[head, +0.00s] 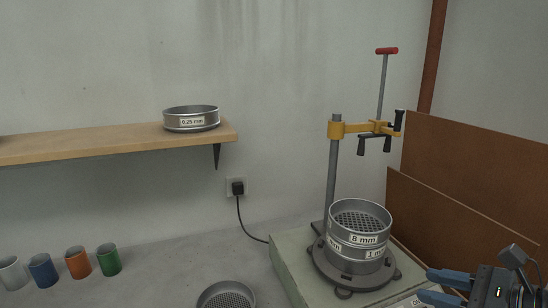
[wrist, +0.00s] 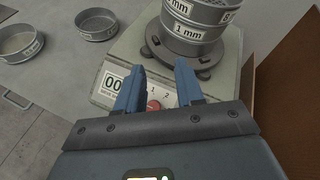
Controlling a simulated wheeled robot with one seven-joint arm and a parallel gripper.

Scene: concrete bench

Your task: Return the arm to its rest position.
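My gripper (head: 437,286) shows at the lower right of the head view, with two blue fingers. In the wrist view its blue fingers (wrist: 158,88) are spread apart with nothing between them. Beyond them in that view is the front of the sieve shaker (wrist: 222,85), with a display reading 00, a red button (wrist: 153,105) and labels 1 and 2. The gripper is in front of this panel; I cannot tell whether it touches it. In the head view the stacked sieves (head: 360,236), with 8 mm on top and 1 mm below, stand on the shaker's round plate.
A post with a yellow clamp arm (head: 352,128) and red handle rises behind the stack. Brown boards (head: 475,170) stand at the right. A 0.25 mm sieve (head: 191,118) sits on the wooden shelf (head: 90,146). A loose sieve (head: 226,296) and several coloured cups (head: 78,262) are on the bench.

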